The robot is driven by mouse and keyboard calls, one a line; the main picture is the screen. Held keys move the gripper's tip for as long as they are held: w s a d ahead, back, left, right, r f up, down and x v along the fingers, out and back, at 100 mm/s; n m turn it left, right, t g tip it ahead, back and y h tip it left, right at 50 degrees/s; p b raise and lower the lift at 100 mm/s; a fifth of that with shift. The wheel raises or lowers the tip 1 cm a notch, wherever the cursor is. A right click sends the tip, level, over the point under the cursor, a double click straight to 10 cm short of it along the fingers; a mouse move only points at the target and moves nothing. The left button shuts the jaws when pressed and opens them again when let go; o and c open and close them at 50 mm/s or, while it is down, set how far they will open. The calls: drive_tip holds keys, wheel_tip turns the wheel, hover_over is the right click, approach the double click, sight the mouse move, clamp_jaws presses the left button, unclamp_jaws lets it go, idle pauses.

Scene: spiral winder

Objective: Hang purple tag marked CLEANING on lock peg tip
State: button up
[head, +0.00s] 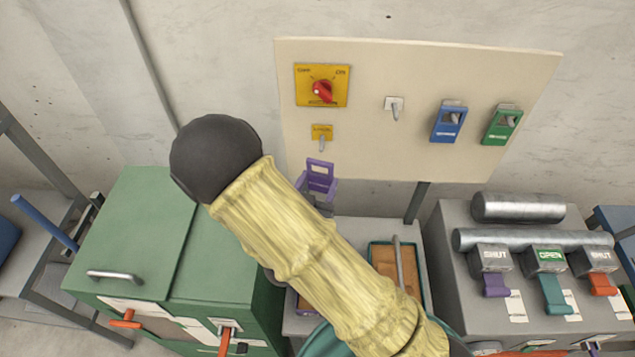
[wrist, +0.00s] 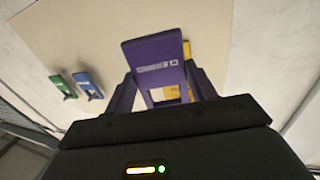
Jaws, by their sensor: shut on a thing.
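My gripper (head: 322,192) is shut on the purple tag (head: 319,174). In the wrist view the purple tag (wrist: 155,56) stands up between the fingers of my gripper (wrist: 163,88), with white lettering that starts "CLE". The lettering appears mirrored or turned, and the rest is too small to read. The lock peg (head: 322,142) sticks out from a small yellow plate on the cream board. In the head view the tag is just below the peg and appears apart from it. In the wrist view the tag hides the peg; only yellow patches (wrist: 187,50) show behind it.
The cream board (head: 430,75) carries a red rotary switch (head: 322,91), a bare peg on a white plate (head: 395,107), a blue tag (head: 449,121) and a green tag (head: 502,125). Below stand a green cabinet (head: 145,225) and a grey valve unit (head: 455,255).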

drive_tip(key=shift+w, duration=0.2)
drive_tip(key=shift+w+d+f+p, duration=0.15)
drive_tip(key=shift+w+p, duration=0.35)
drive_tip(key=shift+w, duration=1.6)
drive_tip(key=shift+w+f+p, duration=0.2)
drive_tip(key=shift+w+p, duration=0.3)
drive_tip(key=shift+w, duration=1.6)
drive_tip(key=shift+w+f+b, duration=0.55)
drive_tip(key=shift+w+b, duration=0.05)
drive_tip(key=shift+b, duration=0.3)
drive_tip(key=o, duration=1.1)
drive_tip(key=shift+c, duration=0.2)
